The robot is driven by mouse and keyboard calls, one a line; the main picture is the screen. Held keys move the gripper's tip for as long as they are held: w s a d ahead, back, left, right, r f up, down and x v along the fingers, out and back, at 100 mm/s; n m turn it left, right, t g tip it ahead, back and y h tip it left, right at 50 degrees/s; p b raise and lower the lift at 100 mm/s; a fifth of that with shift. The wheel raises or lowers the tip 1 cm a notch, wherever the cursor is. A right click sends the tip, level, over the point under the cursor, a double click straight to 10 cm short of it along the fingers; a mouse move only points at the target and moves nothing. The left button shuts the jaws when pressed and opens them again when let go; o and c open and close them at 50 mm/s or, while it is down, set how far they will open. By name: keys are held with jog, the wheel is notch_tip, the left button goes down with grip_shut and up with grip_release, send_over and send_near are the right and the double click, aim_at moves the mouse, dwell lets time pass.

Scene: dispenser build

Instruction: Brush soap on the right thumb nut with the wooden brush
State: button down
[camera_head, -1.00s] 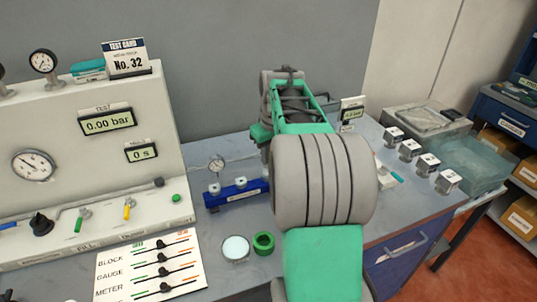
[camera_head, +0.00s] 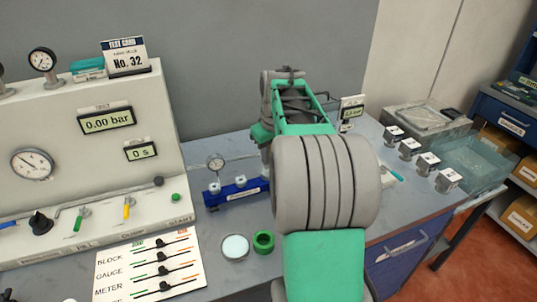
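A blue block (camera_head: 223,198) with a white label stands on the bench beside the test panel. Two pale thumb nuts show on top of it, a left one (camera_head: 214,187) and one to its right (camera_head: 240,182). My arm covers what lies at the block's right end. A small gauge (camera_head: 216,162) stands behind the block. A round dish with pale blue-white content (camera_head: 235,247) sits in front of it, with a green ring-shaped holder (camera_head: 263,242) beside it. I cannot see the wooden brush. My gripper's fingers are hidden behind my arm.
The test panel (camera_head: 95,150), with gauges, levers and displays, stands at left. A white card with sliders (camera_head: 150,265) lies in front. Several metal blocks with white tops (camera_head: 428,162) and a clear tray (camera_head: 475,160) are at right. My arm fills the middle.

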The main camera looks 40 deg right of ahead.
jog(key=shift+w+d+p, duration=0.15)
jog(key=shift+w+p, duration=0.3)
jog(key=shift+w, duration=0.15)
jog(key=shift+s, duration=0.65)
jog(key=shift+w+r, duration=0.1)
dwell(0.5)
jog(key=shift+w, duration=0.55)
jog(key=shift+s, duration=0.65)
dwell(0.4)
jog(key=p+v, duration=0.2)
jog(key=v, duration=0.1)
jog(key=w+p+v, duration=0.1)
jog(key=p+v, duration=0.1)
jog(key=v, duration=0.1)
jog(key=shift+w+r, duration=0.1)
jog(key=shift+w, duration=0.05)
